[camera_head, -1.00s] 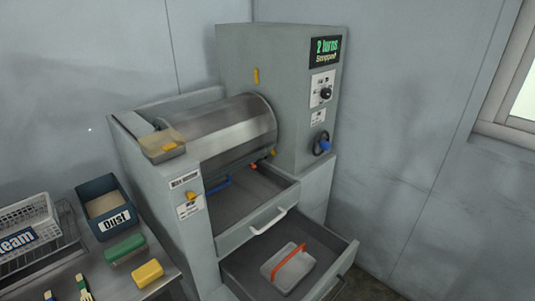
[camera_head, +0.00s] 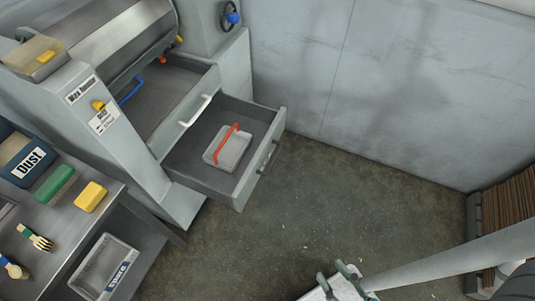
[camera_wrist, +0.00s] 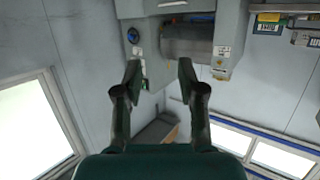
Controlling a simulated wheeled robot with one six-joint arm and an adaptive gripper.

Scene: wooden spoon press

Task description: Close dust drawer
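The grey machine (camera_head: 118,128) has two drawers pulled out, one above the other. The upper drawer (camera_head: 176,90) has a white handle (camera_head: 195,111). The lower drawer (camera_head: 196,175) sticks out further, with a dark handle (camera_head: 267,158) on its front. A pale tray (camera_head: 232,151) with a red handle (camera_head: 227,143) sits inside the lower drawer. I cannot tell from labels which is the dust drawer. My gripper (camera_wrist: 159,73) is open and empty in the wrist view. In the head view my gripper (camera_head: 339,279) is at the bottom, well apart from both drawers.
A metal table (camera_head: 62,222) at left holds a bin marked Dust (camera_head: 20,157), a green block (camera_head: 54,185), a yellow block (camera_head: 90,196) and brushes (camera_head: 36,238). A crate (camera_head: 106,268) sits below. Stacked boards (camera_head: 505,218) stand at right. The floor before the drawers is clear.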

